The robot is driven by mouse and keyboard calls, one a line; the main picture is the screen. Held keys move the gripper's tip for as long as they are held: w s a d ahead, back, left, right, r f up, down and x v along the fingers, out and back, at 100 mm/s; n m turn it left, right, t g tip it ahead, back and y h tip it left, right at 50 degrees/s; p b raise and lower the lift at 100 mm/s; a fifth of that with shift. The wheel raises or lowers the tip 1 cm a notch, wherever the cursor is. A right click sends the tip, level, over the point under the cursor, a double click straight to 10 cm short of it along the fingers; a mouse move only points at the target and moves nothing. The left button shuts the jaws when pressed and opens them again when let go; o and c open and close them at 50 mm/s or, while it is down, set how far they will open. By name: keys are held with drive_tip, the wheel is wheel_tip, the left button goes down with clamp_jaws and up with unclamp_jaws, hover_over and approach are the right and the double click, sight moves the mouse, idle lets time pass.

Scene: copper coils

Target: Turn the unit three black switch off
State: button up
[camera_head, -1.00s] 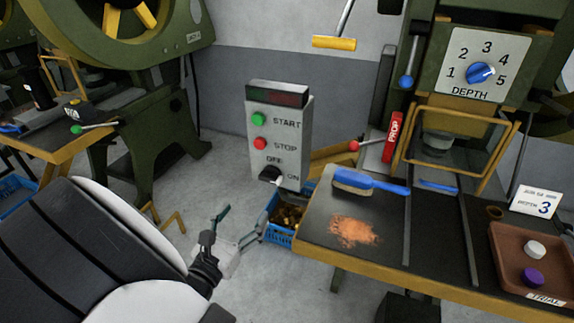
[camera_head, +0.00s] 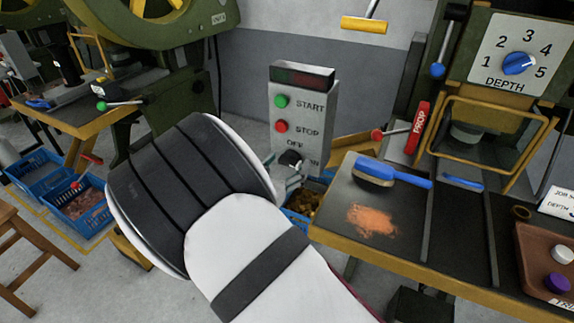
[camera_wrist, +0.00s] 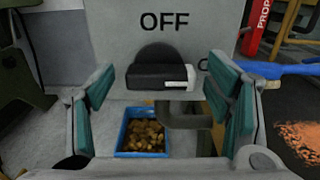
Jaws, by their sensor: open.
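The control box (camera_head: 312,112) has a green START button (camera_head: 281,101), a red STOP button (camera_head: 281,126) and a black switch (camera_head: 291,158) below them. In the wrist view the black switch (camera_wrist: 158,70) sits under the OFF label, its white mark pointing right. In the head view ON is printed to the switch's lower right, partly covered. My gripper (camera_wrist: 163,92) is open, with its teal-padded fingers to the left and right of the switch and no clear contact. In the head view my gripper (camera_head: 282,172) is at the switch, partly hidden behind my arm.
A blue crate of copper-coloured pieces (camera_wrist: 143,133) stands below the box. The bench (camera_head: 350,232) at right holds a blue brush (camera_head: 392,174) and orange shavings (camera_head: 371,220). A red-knobbed lever (camera_head: 377,134) and red PROP handle (camera_head: 418,127) are just right of the box.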

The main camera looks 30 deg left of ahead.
drive_tip(key=shift+w, duration=0.1)
drive_tip(key=c, duration=1.1)
drive_tip(key=shift+c, duration=0.2)
drive_tip(key=shift+n, duration=0.4)
drive_tip(key=n+p, duration=0.2)
drive_tip(key=n, duration=0.2)
drive_tip(key=shift+a+r, duration=0.1)
drive_tip(key=n+p, duration=0.2)
drive_tip(key=n, duration=0.2)
drive_tip(key=shift+a+n, duration=0.1)
drive_tip(key=shift+n, duration=0.2)
drive_tip(key=n+p, duration=0.1)
drive_tip(key=n, duration=0.3)
drive_tip(key=shift+p, duration=0.35)
drive_tip(key=n, duration=0.4)
drive_tip(key=shift+a+f+p, duration=0.1)
drive_tip(key=shift+f+p, duration=0.1)
drive_tip(key=shift+p, duration=0.2)
drive_tip(key=shift+n, duration=0.4)
